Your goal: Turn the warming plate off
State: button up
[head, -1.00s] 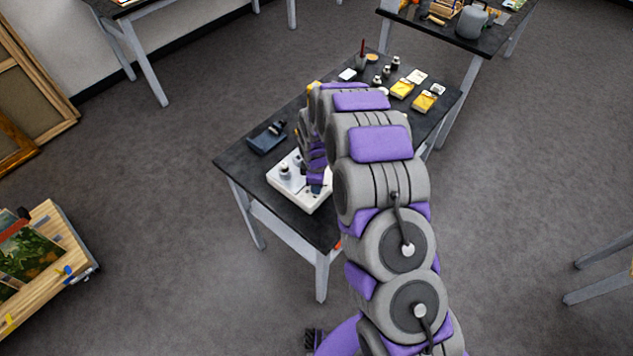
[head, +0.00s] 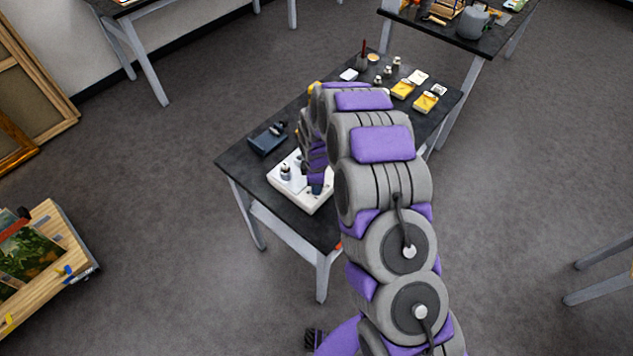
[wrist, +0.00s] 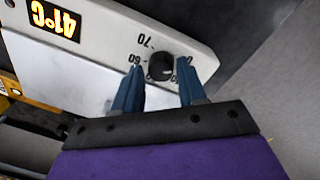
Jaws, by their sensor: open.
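The warming plate (head: 302,203) is a white box on the dark table, partly hidden by my arm in the head view. In the wrist view its white front (wrist: 112,43) carries a lit display (wrist: 53,19) reading 41°C. A black knob (wrist: 160,66) sits beside it in a ring of printed numbers, 60 and 70 among them. My gripper (wrist: 158,84) has its two blue fingers apart, one on each side just below the knob, with nothing held between them. I cannot tell whether a finger touches the panel. In the head view my gripper (head: 316,189) is over the plate's near right part.
A small jar (head: 285,172) stands on the plate. A dark blue box (head: 267,140) lies behind it on the black table (head: 236,168). Yellow packets (head: 403,90) and small bottles (head: 388,73) stand at the table's far end.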

notch_tip(320, 180, up, 17)
jog(key=s, duration=0.1)
jog(key=shift+a, duration=0.15)
dwell(0.5)
jog(key=s+d+r+m+b, duration=0.1)
jog(key=s+d+r+m, duration=0.15)
jog(key=s, duration=0.25)
jog(key=s+d+r+m+g+b, duration=0.1)
jog(key=s+d+r+m, duration=0.15)
jog(key=s+d, duration=0.2)
jog(key=s+d+r+m+b, duration=0.1)
jog(key=s+d+r+m, duration=0.15)
jog(key=s, duration=0.35)
jog(key=s+d+m+b, duration=0.2)
jog(key=s+m, duration=0.3)
jog(key=s, duration=0.6)
jog(key=s+d+f+m+g+b, duration=0.1)
jog(key=s+d+m, duration=0.4)
jog(key=s, duration=0.7)
jog(key=shift+s+d+g+b, duration=0.25)
jog(key=shift+g+b, duration=0.05)
jog(key=shift+b, duration=0.35)
